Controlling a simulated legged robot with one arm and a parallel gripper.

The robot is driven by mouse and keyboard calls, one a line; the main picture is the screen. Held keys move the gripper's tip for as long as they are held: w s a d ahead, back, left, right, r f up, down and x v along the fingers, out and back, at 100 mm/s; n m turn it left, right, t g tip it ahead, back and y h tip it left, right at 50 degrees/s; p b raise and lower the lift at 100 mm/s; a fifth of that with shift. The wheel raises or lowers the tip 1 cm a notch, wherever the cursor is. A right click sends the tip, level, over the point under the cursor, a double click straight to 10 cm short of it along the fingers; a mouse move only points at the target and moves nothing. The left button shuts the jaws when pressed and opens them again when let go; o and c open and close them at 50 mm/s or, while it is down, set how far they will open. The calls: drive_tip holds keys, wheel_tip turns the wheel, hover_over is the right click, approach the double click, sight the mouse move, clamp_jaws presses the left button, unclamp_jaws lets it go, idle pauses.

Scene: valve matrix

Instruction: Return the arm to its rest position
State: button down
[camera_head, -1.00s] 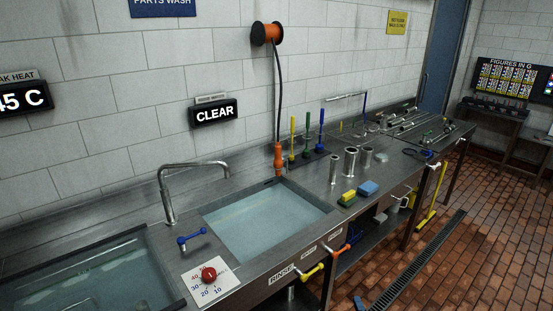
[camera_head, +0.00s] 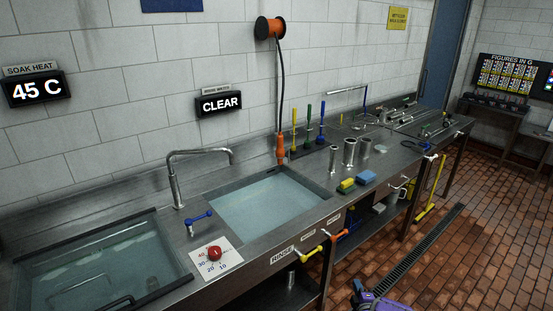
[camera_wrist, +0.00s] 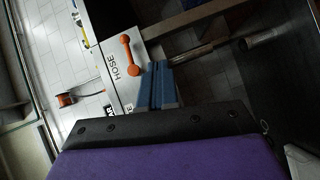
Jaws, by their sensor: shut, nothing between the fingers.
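My gripper (camera_wrist: 158,72) shows in the wrist view as two blue fingers side by side, shut with nothing between them. Behind them are my dark wrist plate and purple arm link. In the head view, the blue fingers (camera_head: 357,287) and part of my purple arm show at the bottom edge, low in front of the counter. Most of the arm is out of that view. In the wrist view an orange lever (camera_wrist: 130,55) on a panel marked HOSE lies just beyond the fingers; I see no contact.
The steel counter (camera_head: 310,215) holds a rinse basin (camera_head: 265,203) and a soak basin (camera_head: 105,265). Yellow (camera_head: 312,253) and orange (camera_head: 341,236) handles stick out from its front. A floor drain (camera_head: 405,262) runs alongside.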

drive_tip(key=w+a+r+m+g, duration=0.2)
drive_tip(key=a+r+m, duration=0.1)
drive_tip(key=r, duration=0.4)
drive_tip(key=w+a+r+m+g, duration=0.2)
drive_tip(key=a+r, duration=0.1)
drive_tip(key=r, duration=0.4)
drive_tip(key=s+a+r+m+g, duration=0.2)
drive_tip(key=s+a+r+g, duration=0.15)
drive_tip(key=s+r, duration=0.35)
drive_tip(key=s+a+r+m+g, duration=0.2)
drive_tip(key=s+a+r, duration=0.25)
drive_tip(key=r, duration=0.35)
drive_tip(key=s+a+r+m+g, duration=0.1)
drive_tip(key=s+r+m+g, duration=0.1)
drive_tip(key=s, duration=1.4)
drive_tip(key=s+a+r+m+g, duration=0.2)
drive_tip(key=s+r, duration=0.5)
drive_tip(key=s, duration=0.8)
drive_tip(key=s+a+r+m+g, duration=0.1)
drive_tip(key=s+r+m+g, duration=0.2)
drive_tip(key=s, duration=1.3)
drive_tip(key=shift+s+a+r+g, duration=0.2)
drive_tip(key=shift+s+r+g, duration=0.15)
drive_tip(key=shift+r+g, duration=0.55)
drive_tip(key=shift+a, duration=0.15)
